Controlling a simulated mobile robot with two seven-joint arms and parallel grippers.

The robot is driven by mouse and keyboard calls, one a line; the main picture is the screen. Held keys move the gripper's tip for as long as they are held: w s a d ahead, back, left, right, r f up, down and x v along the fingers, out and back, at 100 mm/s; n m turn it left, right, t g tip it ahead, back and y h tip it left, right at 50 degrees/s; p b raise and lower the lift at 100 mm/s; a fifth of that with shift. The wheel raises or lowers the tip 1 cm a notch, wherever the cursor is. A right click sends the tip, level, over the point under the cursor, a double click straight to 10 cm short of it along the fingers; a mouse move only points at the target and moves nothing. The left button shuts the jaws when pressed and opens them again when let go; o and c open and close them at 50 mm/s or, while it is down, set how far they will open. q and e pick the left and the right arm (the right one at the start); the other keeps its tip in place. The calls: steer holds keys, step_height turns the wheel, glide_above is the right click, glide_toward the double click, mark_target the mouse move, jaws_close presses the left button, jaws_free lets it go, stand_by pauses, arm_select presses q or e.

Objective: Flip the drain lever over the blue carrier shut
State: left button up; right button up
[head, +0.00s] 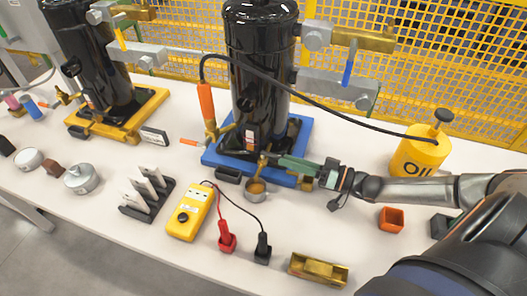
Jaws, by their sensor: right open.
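The blue carrier (212,157) stands mid-table and bears a black compressor (262,75). A small brass drain fitting (262,163) shows low at its front edge; I cannot clearly tell its lever's position. A small metal cup (255,190) with amber liquid stands just below it. My right gripper (272,161) reaches in from the right, low over the carrier's front edge. Its green fingers are open, with the tips at or very near the drain fitting; contact cannot be told. The fingers hide part of the carrier's front. My left gripper is not in view.
A yellow carrier (150,112) with another compressor stands left. A black hose runs from an orange handle (206,103) to the yellow oil can (420,155). In front are a yellow meter (190,212), its leads, a black rack (148,205) and a brass block (318,270).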

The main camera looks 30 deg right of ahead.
mark_target(264, 154)
steer(key=x, duration=0.8)
steer(key=shift+w, duration=0.15)
steer(key=shift+c, duration=0.4)
jaws_close()
steer(key=shift+f, duration=0.1)
